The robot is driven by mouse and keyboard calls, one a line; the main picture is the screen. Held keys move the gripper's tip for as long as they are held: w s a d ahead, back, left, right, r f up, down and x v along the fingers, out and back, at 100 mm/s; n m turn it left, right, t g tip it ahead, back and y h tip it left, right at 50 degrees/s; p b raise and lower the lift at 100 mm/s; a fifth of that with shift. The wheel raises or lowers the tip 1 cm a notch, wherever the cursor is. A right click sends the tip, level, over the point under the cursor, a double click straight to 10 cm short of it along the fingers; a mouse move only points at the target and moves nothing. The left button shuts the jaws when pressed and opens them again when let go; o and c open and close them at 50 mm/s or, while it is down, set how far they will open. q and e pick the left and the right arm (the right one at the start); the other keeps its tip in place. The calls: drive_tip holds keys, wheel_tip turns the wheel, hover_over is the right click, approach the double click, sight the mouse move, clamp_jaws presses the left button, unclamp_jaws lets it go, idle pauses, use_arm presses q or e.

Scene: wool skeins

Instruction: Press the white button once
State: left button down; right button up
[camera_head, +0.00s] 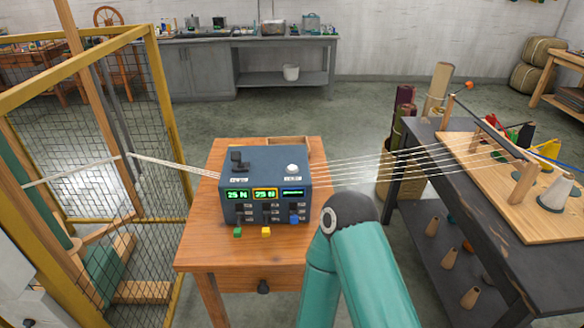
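The white button (292,168) is a small round knob on the right of the top face of a dark blue control box (270,175). A small label sits in front of it, and nothing touches it. The box stands on a wooden table (228,268) and has small lit displays, two reading 25 N, above small coloured switches. A black lever (238,161) stands on the left of its top. A teal arm of mine comes up from the bottom, right of centre, and bends just in front of the box's right corner. Neither gripper shows.
Pale yarn strands (390,160) run from the box to a dark bench (455,195) at right with a wooden board and cones. More strands run left to a yellow-framed mesh cage (150,120). A grey cabinet (200,72) stands behind, with open floor before it.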

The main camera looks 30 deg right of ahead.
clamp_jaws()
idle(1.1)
